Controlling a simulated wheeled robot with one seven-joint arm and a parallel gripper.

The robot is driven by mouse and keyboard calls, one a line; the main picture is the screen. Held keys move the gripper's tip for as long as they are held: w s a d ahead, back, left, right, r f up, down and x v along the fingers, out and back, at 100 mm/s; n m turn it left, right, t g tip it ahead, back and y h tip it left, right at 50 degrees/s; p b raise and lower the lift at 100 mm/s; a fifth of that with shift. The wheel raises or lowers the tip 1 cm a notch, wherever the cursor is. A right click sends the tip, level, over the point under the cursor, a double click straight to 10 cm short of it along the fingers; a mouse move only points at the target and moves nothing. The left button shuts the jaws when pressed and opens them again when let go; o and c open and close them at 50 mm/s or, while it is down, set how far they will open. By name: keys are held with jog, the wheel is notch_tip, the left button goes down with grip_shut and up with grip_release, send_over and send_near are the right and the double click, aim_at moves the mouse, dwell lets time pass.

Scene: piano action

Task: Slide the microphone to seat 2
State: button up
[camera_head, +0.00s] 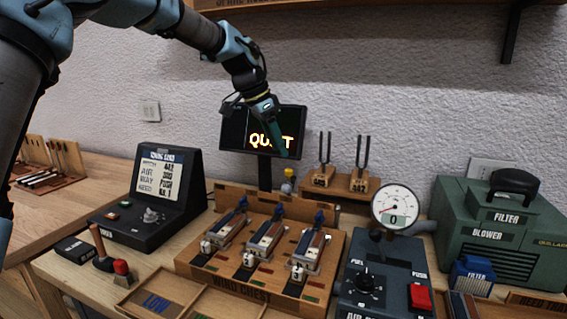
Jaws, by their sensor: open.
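My gripper (281,150) hangs from the arm in front of the dark screen, high above the wind chest, and looks empty. The wind chest (217,271) is a wooden board with three stations in a row, each with a small white numbered block at its front; the middle block (249,259) probably marks seat 2. A small upright piece with a yellow top (288,176) stands behind the chest, below my gripper and apart from it. It may be the microphone, but it is too small to be sure.
A screen (232,130) with partly hidden lettering stands behind. Two tuning forks (341,180) stand at the back right. A gauge unit (390,262) and a green blower (508,232) are right of the chest; a black console (150,205) is left. An open wooden tray (190,286) lies in front.

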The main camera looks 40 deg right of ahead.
jog(key=shift+v, duration=2)
jog(key=w+a+f+n+t+y, duration=0.1)
jog(key=w+a+f+n, duration=0.2)
jog(key=a, duration=0.5)
jog(key=w+a+f+n+t+y, duration=0.1)
jog(key=w+a+f+n, duration=0.2)
jog(key=a, duration=0.6)
jog(key=w+a+f+n, duration=0.2)
jog(key=a+f+n, duration=0.15)
jog(key=a, duration=0.45)
jog(key=s+a+f+n, duration=0.3)
jog(key=a, duration=0.5)
jog(key=s+a+f+n+y, duration=0.1)
jog(key=s+a+f+n, duration=0.2)
jog(key=a, duration=0.6)
jog(key=s+a+f+n+y, duration=0.1)
jog(key=s+a+n, duration=0.3)
jog(key=a, duration=0.4)
jog(key=shift+s+a+f+t, duration=0.35)
jog(key=shift+s+f+t, duration=0.1)
jog(key=shift+f, duration=0.45)
jog(key=shift+n, duration=0.25)
